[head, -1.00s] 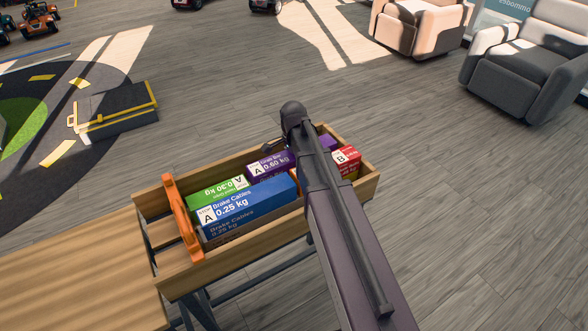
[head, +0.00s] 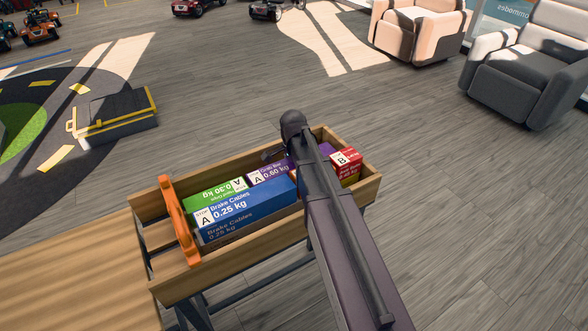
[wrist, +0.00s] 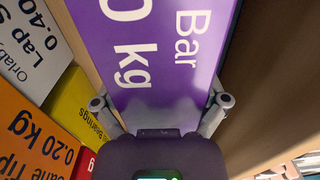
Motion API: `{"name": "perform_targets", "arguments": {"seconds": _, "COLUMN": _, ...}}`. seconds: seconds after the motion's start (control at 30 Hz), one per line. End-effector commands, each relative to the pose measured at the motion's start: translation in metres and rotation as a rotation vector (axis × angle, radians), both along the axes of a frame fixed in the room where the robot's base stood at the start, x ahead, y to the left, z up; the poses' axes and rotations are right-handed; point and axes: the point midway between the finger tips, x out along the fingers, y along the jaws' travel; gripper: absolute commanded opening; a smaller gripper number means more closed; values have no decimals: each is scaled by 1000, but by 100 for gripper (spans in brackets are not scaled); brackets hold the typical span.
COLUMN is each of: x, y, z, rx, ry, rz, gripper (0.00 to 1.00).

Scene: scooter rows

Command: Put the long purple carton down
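The long purple carton (head: 268,174), marked 0.60 kg, is low inside the wooden tray (head: 168,284), along its far side. Its right part is hidden behind my arm in the head view. In the wrist view the carton (wrist: 165,45) fills the middle, with one finger of my gripper (wrist: 161,112) against each long side. My gripper appears shut on it. In the head view the fingers are hidden by my arm. Whether the carton rests on the tray floor cannot be seen.
Beside the carton are a green box (head: 212,196), a blue Brake Cables box (head: 250,205) and a red box (head: 345,160). In the wrist view, yellow (wrist: 85,105) and orange (wrist: 35,135) boxes lie to the left, and a tray wall (wrist: 270,60) is close on the right.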

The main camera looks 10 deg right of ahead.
Motion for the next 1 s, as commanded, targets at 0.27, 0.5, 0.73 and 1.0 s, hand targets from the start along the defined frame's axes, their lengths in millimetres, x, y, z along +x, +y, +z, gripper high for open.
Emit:
{"name": "perform_targets", "arguments": {"seconds": 0.27, "x": 0, "y": 0, "z": 0, "rx": 0, "ry": 0, "rz": 0, "gripper": 100}}
{"name": "perform_targets", "arguments": {"seconds": 0.5, "x": 0, "y": 0, "z": 3, "rx": 0, "ry": 0, "rz": 0, "gripper": 100}}
{"name": "perform_targets", "arguments": {"seconds": 0.73, "x": 0, "y": 0, "z": 14, "rx": 0, "ry": 0, "rz": 1, "gripper": 100}}
{"name": "perform_targets", "arguments": {"seconds": 1.0, "x": 0, "y": 1, "z": 36, "rx": 0, "ry": 0, "rz": 1, "gripper": 100}}
